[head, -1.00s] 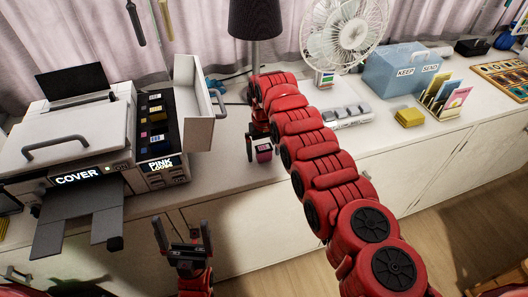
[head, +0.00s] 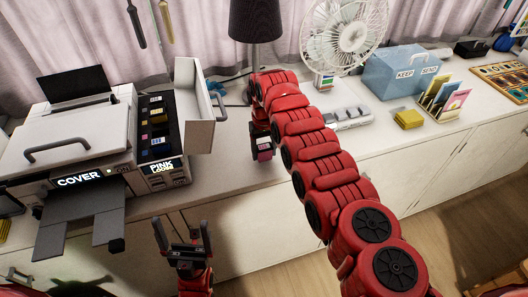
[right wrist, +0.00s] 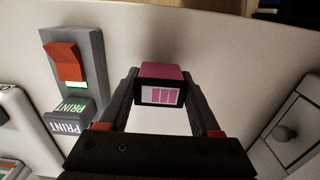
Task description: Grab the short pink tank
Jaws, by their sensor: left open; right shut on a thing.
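The short pink tank (head: 264,146) has a pink top and a white label with pink bars. My right gripper (head: 262,138) is shut on it, at the counter's front part right of the printer. In the right wrist view the tank (right wrist: 162,86) sits between the two fingertips (right wrist: 160,98). I cannot tell whether its underside is clear of the counter. My left gripper (head: 181,228) is open and empty, low in front of the counter. The printer (head: 75,140) stands at left, its display (head: 166,166) reading "PINK LOOSE". Its open bay (head: 157,125) holds several coloured tanks.
The bay's raised cover (head: 193,105) stands beside the tanks. In the right wrist view a red rocker switch (right wrist: 65,63) lies left of the tank.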

